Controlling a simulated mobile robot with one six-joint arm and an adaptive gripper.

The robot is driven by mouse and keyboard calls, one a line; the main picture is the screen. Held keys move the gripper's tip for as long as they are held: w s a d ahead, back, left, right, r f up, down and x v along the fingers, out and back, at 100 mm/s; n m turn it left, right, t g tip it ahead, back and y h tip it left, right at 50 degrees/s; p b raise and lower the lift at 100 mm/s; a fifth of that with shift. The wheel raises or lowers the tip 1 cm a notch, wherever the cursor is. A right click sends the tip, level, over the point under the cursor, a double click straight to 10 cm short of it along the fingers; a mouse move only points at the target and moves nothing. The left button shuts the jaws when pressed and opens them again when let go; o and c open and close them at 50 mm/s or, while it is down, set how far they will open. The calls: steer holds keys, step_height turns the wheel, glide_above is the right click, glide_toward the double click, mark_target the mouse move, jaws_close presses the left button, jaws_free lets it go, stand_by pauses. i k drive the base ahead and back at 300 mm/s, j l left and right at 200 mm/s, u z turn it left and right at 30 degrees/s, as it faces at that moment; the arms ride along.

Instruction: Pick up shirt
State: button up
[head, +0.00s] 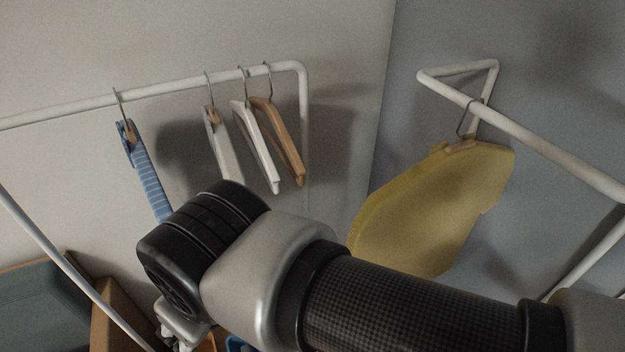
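A yellow garment (430,215), which looks like a shirt, hangs from a hanger on the right-hand white rail. A blue striped garment (148,180), seen nearly edge-on, hangs from a hanger on the left rail. I cannot tell which one the task means. My arm crosses the lower middle of the head view, covering the blue garment's lower end and passing in front of the yellow one's lower edge. Only a small part of what seems to be my gripper (178,335) shows below the wrist at the bottom edge. Its fingers are mostly hidden, and I cannot tell whether it is open or holds anything.
The right rail (540,140) stands by the grey wall. A cardboard box (112,318) and a dark grey-green panel (42,305) are at the lower left.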

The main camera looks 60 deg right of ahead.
mark_target(418, 223)
steer(key=z, duration=2.95)
steer(key=l+u, duration=0.1)
steer(key=u, duration=2.25)
steer(key=j+z, duration=0.25)
steer(key=j, duration=0.2)
steer(key=j+z, duration=0.3)
steer(key=j, duration=0.15)
